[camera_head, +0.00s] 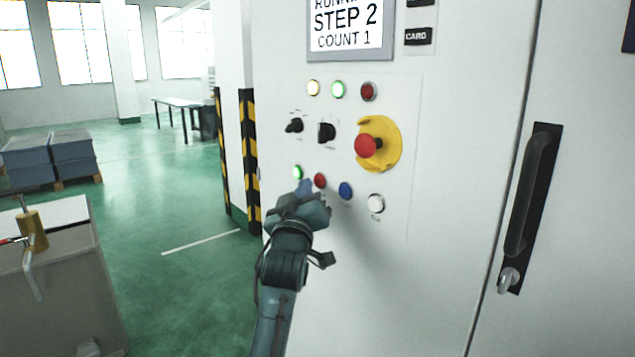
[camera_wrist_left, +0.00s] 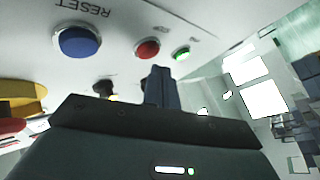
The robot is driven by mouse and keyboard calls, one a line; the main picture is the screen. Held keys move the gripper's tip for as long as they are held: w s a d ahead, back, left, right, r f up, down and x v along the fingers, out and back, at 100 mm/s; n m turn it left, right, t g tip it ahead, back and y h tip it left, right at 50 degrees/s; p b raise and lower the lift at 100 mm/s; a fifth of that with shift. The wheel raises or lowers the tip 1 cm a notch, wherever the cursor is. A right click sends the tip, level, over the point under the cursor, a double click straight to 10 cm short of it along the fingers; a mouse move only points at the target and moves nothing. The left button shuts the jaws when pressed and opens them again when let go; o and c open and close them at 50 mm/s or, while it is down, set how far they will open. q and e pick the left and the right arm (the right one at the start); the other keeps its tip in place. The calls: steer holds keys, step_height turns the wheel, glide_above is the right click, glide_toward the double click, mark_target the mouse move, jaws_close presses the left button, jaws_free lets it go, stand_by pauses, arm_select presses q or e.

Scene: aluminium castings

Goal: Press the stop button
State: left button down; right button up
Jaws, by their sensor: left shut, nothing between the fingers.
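A small red button (camera_head: 320,180) sits in the lower row of the white cabinet's panel, between a lit green button (camera_head: 297,172) and a blue button (camera_head: 345,190). Its label cannot be read. In the left wrist view the red button (camera_wrist_left: 147,49) shows just beyond the fingertips, with the green button (camera_wrist_left: 181,54) to its right and the blue button (camera_wrist_left: 79,42), marked RESET, to its left. My left gripper (camera_head: 306,187) is shut and empty, close to the panel beside the red button. Contact cannot be made out. My right gripper is not in view.
A large red mushroom button (camera_head: 366,146) on a yellow base sits above the row, near black selector switches (camera_head: 326,132). A screen (camera_head: 347,25) reads STEP 2, COUNT 1. A door handle (camera_head: 530,195) is on the right. Green floor lies open at left.

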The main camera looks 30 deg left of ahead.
arm_select(q)
steer(key=shift+w, duration=0.15)
steer(key=shift+w+d, duration=0.2)
steer(key=shift+w, duration=0.05)
steer(key=shift+w+d, duration=0.15)
steer(key=shift+w, duration=0.25)
stand_by(0.9)
steer(key=shift+s, duration=0.1)
steer(key=shift+s+a+p, duration=0.3)
steer(key=shift+s+p, duration=0.15)
steer(key=shift+s, duration=0.25)
steer(key=s, duration=0.1)
steer(key=s+a+p, duration=0.1)
steer(key=s, duration=0.1)
steer(key=s+a+p, duration=0.1)
steer(key=shift+s, duration=0.3)
